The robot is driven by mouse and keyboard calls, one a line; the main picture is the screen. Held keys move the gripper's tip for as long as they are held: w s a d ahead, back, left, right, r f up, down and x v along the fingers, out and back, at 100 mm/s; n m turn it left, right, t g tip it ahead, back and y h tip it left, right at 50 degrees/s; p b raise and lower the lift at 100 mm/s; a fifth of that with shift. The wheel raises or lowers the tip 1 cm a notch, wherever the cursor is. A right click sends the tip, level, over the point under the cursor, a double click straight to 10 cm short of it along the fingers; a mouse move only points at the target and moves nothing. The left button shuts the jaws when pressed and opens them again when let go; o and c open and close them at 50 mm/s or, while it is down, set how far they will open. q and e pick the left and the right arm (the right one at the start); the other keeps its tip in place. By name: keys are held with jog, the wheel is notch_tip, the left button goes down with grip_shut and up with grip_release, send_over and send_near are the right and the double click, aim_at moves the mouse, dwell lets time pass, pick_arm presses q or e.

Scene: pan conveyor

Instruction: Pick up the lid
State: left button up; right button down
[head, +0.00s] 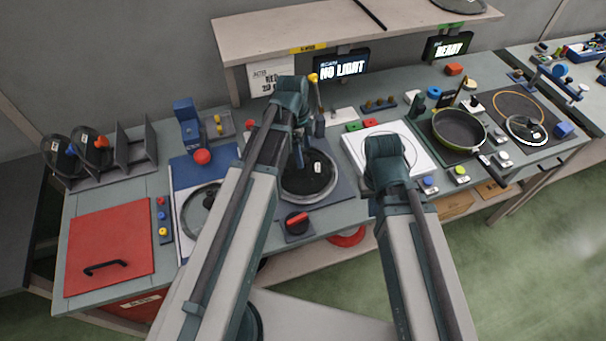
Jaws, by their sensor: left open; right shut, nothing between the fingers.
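Several round lids are in view, and I cannot tell which one the task means. A dark round lid or pan (318,184) with a small white label lies in the middle of the bench, below my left gripper. My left gripper (300,160) points down over its upper left part, open; whether it touches is too small to tell. A glass lid (526,128) lies at the right. Another round glass lid (198,212) is at the left, partly hidden by my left arm. Two lids (60,158) stand in a rack. My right gripper is hidden behind its own arm, over a white plate (424,152).
A green-rimmed pan (459,132) stands on a dark mat right of my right arm. A red panel with a handle (110,240) is at the front left. A red-knobbed box (297,222) sits near the front edge. A shelf (270,38) overhangs the back.

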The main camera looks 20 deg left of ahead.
pick_arm(q)
jog(key=shift+w+a+f+b, duration=0.1)
jog(key=shift+f+b, duration=1.25)
jog(key=shift+w+f+b, duration=0.1)
jog(key=shift+f+b, duration=1.2)
jog(key=shift+r, duration=0.1)
grip_shut()
